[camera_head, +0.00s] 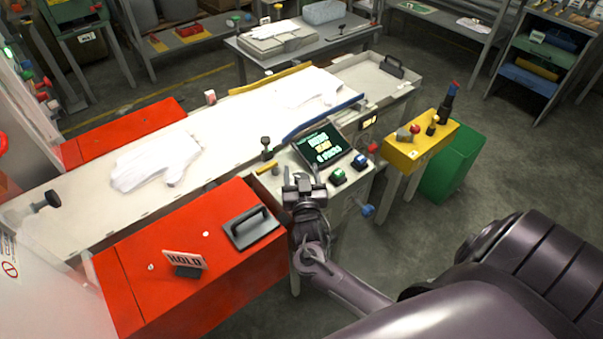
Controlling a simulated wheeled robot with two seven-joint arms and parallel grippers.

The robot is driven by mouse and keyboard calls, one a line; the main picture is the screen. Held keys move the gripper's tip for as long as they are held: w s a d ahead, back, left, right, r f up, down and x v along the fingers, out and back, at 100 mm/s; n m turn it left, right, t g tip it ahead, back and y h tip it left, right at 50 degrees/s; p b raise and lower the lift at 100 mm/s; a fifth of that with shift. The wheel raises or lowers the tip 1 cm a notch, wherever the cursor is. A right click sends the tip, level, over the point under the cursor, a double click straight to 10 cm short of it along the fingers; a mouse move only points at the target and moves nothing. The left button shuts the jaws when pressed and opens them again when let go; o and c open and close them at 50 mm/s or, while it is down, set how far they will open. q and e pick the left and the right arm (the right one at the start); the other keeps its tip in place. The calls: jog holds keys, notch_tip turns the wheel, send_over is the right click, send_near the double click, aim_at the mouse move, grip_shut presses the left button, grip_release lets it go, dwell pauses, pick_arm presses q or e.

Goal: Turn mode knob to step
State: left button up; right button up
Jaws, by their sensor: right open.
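A grey control panel (349,186) stands beside the conveyor with a tilted screen (321,146) showing bright text. A green-topped control (338,176) and a blue-topped control (360,162) sit to the right of my gripper, with a small red one (372,149) near the far corner. I cannot tell which of the panel's controls is the mode knob, and no step mark is readable. My right gripper (304,182) is open over the panel's near left part, in front of the screen, and hides the surface under it. My left gripper is not in view.
Red cabinets, one with a black handle (250,226) and a HOLD sign (184,260), stand to the left. White gloves (157,164) lie on the conveyor (215,128). A yellow box (421,146) with knobs stands right of the panel. A blue knob (367,210) sticks out below the panel.

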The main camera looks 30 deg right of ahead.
jog(key=b+v, duration=0.1)
jog(key=v, duration=0.6)
jog(key=shift+s+a, duration=0.15)
jog(key=shift+s, duration=0.2)
